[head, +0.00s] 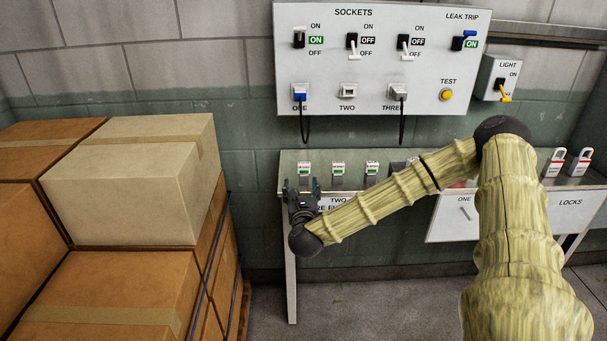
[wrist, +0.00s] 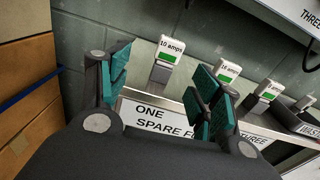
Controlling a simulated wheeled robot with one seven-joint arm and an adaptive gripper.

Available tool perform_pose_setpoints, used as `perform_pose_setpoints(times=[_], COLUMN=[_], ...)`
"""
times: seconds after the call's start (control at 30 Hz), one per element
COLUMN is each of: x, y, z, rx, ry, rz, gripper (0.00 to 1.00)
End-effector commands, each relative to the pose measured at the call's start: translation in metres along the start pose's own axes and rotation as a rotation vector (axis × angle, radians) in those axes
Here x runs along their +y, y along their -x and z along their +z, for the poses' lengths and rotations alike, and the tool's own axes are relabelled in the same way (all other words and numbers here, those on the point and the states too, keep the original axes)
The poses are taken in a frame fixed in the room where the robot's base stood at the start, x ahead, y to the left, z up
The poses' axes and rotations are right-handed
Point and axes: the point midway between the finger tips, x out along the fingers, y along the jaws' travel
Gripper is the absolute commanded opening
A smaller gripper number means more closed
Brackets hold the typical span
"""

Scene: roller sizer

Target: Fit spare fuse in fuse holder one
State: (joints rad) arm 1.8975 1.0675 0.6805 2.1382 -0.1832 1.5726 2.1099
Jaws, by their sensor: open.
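Three white fuses with green bands stand in a row on the bench: the leftmost (head: 305,169), the middle (head: 338,169) and the right one (head: 372,169). In the wrist view the leftmost fuse reads 10 amps (wrist: 170,50), and the one beside it (wrist: 228,70) seems to read 16 amps. A white label (wrist: 155,117) below them reads ONE and SPARE F, partly hidden. My gripper (head: 303,185) is open and empty, in front of the leftmost fuse. Its teal-padded fingers (wrist: 160,85) frame that fuse without touching it. I cannot make out fuse holder one separately.
The sockets panel (head: 380,60) hangs on the wall above, with two black cords dangling. Stacked cardboard boxes (head: 110,290) stand close on the left. A dark tray (wrist: 305,120) marked WASTE lies right of the fuses. Padlocks (head: 553,162) stand far right.

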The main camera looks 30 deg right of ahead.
Motion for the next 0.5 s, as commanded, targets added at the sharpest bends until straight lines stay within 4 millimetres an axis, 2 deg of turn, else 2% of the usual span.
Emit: perform_pose_setpoints(times=[0.13,0.5], x=[-0.011,-0.012], y=[-0.01,-0.056], z=[0.008,0.009], rx=[-0.019,-0.018], ry=[-0.05,-0.049], rz=[-0.029,-0.029], gripper=[0.64,0.64])
